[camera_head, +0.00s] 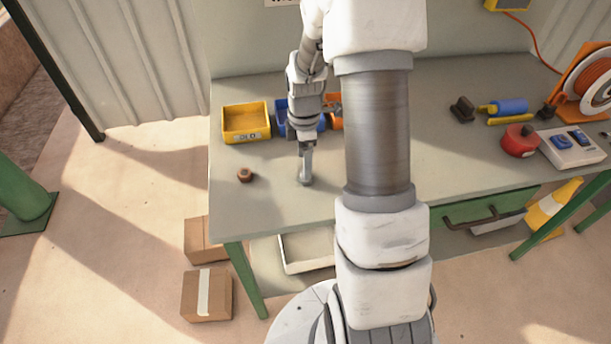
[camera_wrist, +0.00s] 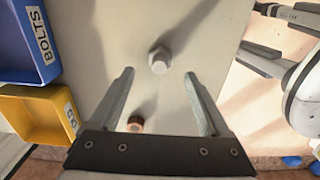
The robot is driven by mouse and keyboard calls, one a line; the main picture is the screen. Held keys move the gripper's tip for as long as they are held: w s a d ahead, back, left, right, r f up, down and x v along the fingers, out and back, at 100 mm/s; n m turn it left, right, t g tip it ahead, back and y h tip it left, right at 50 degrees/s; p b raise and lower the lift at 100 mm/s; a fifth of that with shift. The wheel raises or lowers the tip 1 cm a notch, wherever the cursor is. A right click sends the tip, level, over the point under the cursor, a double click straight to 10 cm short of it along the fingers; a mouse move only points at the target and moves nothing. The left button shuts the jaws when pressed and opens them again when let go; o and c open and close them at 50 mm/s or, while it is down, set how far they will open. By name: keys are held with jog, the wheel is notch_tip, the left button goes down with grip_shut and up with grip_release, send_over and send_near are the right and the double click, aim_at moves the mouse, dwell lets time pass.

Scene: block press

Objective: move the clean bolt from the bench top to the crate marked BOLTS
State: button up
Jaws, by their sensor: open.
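The clean grey bolt (camera_wrist: 159,61) is on the bench top in the wrist view, just ahead of and between my fingertips, with no finger touching it. My gripper (camera_wrist: 160,75) is open and points down; in the head view it (camera_head: 306,181) is low over the bench, and I cannot make out the bolt there. The blue crate marked BOLTS (camera_wrist: 16,45) is at the upper left of the wrist view. In the head view this crate (camera_head: 281,119) is partly hidden behind my arm.
A rusty brown bolt or nut (camera_wrist: 136,124) lies nearby, also in the head view (camera_head: 244,175). A yellow crate (camera_head: 246,120) stands left of the blue one. An orange crate (camera_head: 336,122) is mostly hidden by my arm. The bench (camera_head: 270,205) front is clear.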

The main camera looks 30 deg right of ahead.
notch_tip(320, 180, down, 5)
jog(key=shift+d+r, duration=0.15)
grip_shut()
dwell(0.4)
